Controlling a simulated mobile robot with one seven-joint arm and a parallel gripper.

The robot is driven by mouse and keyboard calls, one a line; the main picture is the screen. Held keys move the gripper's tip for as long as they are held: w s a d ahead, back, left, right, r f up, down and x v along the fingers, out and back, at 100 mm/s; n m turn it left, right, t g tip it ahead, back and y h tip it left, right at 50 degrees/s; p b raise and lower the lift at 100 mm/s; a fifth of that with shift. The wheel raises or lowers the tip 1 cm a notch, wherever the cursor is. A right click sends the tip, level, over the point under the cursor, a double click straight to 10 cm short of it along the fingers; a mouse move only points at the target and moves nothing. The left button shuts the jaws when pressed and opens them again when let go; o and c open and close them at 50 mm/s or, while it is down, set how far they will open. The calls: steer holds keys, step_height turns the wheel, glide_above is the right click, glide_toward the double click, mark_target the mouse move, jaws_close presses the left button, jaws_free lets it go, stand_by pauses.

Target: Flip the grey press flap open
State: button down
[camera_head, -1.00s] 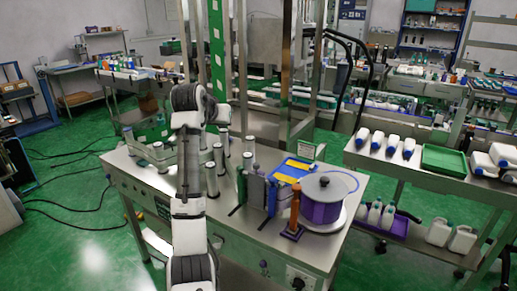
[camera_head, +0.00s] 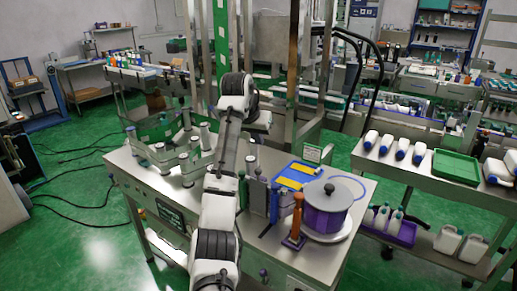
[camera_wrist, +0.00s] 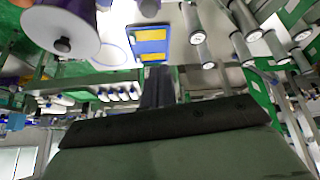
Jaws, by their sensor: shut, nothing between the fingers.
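A sleeve applicator bench (camera_head: 170,221) stands in front of me. On it, a blue and yellow pad (camera_head: 298,176) lies flat, and it also shows in the wrist view (camera_wrist: 150,46). A grey upright block (camera_head: 258,197) stands left of the pad. It may be the press with its flap, but I cannot make out the flap's edge or angle. In the wrist view the dark fingers of my gripper (camera_wrist: 158,78) are together and empty. The pad shows past their tips. In the head view the fingertips cannot be made out; the arm reaches over the bench.
A purple spool with a grey lid (camera_head: 328,207) and an orange post (camera_head: 295,220) stand to the right of the grey block. Several white-capped rollers (camera_head: 187,170) stand at the bench's left. A side table holds bottles (camera_head: 387,144) and a green tray (camera_head: 456,166).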

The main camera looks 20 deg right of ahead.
steer(key=shift+w+d+f+p, duration=0.1)
steer(key=shift+d+f+p, duration=0.1)
steer(key=shift+f+p, duration=1.5)
steer(key=shift+d+f+p, duration=0.15)
steer(key=shift+f+p, duration=0.55)
steer(key=shift+f, duration=1.9)
